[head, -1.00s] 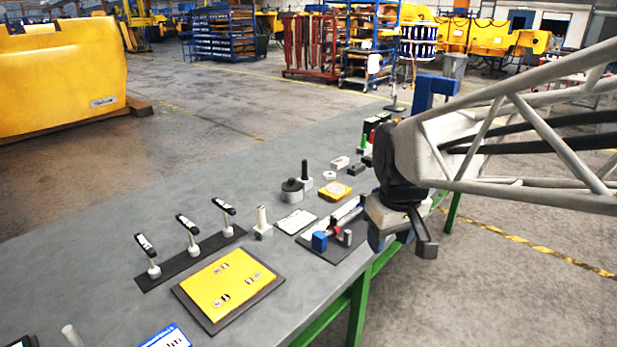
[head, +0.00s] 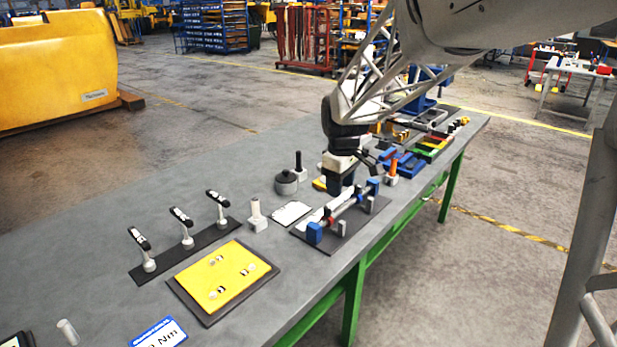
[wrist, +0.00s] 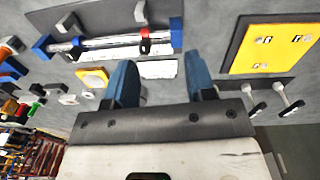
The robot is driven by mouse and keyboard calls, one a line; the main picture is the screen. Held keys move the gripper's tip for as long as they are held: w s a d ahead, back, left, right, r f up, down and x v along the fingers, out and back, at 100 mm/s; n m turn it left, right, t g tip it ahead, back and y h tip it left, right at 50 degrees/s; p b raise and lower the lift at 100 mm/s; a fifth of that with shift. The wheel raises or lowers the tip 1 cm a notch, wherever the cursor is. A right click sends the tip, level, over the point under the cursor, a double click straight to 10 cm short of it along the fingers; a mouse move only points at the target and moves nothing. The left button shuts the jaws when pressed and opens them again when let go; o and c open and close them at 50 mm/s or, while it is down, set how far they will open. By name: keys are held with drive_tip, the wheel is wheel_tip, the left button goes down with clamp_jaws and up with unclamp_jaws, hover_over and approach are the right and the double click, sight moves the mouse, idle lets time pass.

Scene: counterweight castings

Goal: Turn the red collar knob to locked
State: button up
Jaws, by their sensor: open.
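The red collar knob (wrist: 146,41) sits on a pale rod between two blue end blocks (head: 315,233) on a dark base plate (head: 340,247). A small dark part shows on the collar in the wrist view; I cannot tell its locked or unlocked setting. In the head view the collar (head: 331,222) is small, close below my gripper. My gripper (wrist: 160,82) has its two blue fingers well apart with nothing between them. It is above the bench by the fixture, apart from the collar, which lies beyond the fingertips in the wrist view.
Two grey posts (head: 342,229) stand on the same plate. A white card (head: 291,213), a pale post (head: 256,216) and a dark round pot (head: 286,183) are close by. A yellow plate (head: 222,278) and several black-handled levers (head: 183,222) are at left. Bare bench (head: 90,240) lies farther left.

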drive_tip(key=n, duration=0.2)
hover_over(327, 207)
wheel_tip(327, 207, down, 4)
drive_tip(key=shift+f, duration=0.1)
drive_tip(key=shift+f, duration=0.1)
drive_tip(key=shift+f, duration=3.85)
drive_tip(key=c, duration=0.9)
